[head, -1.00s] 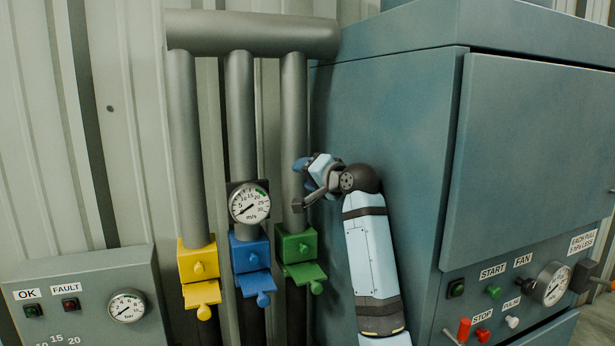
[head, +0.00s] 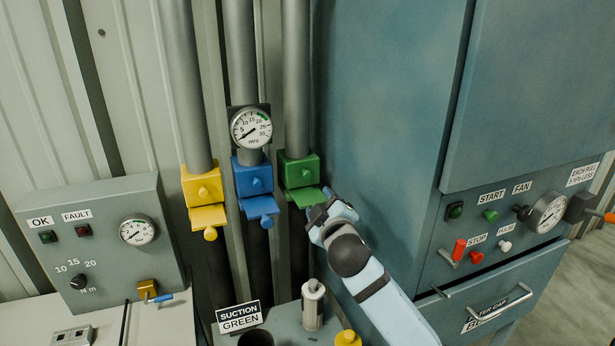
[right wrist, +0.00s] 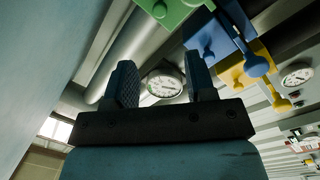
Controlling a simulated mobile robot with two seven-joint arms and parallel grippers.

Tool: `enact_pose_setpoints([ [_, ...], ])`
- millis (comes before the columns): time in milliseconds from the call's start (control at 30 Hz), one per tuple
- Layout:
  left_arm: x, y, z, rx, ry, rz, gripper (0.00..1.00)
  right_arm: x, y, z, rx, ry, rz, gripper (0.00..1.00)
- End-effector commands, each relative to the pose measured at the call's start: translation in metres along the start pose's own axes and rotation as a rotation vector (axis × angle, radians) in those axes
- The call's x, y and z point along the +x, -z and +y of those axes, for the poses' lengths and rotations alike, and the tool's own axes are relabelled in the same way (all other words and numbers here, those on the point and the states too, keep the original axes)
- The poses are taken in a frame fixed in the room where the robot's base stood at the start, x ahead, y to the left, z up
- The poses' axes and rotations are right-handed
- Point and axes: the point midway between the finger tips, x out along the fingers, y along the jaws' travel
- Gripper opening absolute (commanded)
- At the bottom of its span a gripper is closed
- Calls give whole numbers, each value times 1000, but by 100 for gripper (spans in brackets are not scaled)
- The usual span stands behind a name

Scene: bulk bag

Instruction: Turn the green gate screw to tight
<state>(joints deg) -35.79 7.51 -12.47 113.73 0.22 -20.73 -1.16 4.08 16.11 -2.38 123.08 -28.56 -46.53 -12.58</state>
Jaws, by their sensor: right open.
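The green gate (head: 298,168) sits on the right one of three grey pipes. Its green screw (head: 306,172) is a small knob on the block's front face, above a green slide plate (head: 303,195). My right gripper (head: 323,207) is just below and to the right of the green gate, partly overlapping the slide's lower end. In the right wrist view the right gripper (right wrist: 162,78) has its two fingers apart with nothing between them. Part of the green gate (right wrist: 185,12) shows at the top, beyond the fingertips. My left gripper is not in view.
Blue gate (head: 253,178) and yellow gate (head: 202,187) stand left of the green one. A round m/s gauge (head: 251,128) hangs above the blue gate. The large blue-grey cabinet (head: 385,110) is close on the right.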

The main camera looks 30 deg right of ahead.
Motion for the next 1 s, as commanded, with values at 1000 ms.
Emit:
enact_pose_setpoints([
  [1000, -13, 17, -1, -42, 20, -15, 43, 137, 0, 0, -2, 0, -1, 50],
])
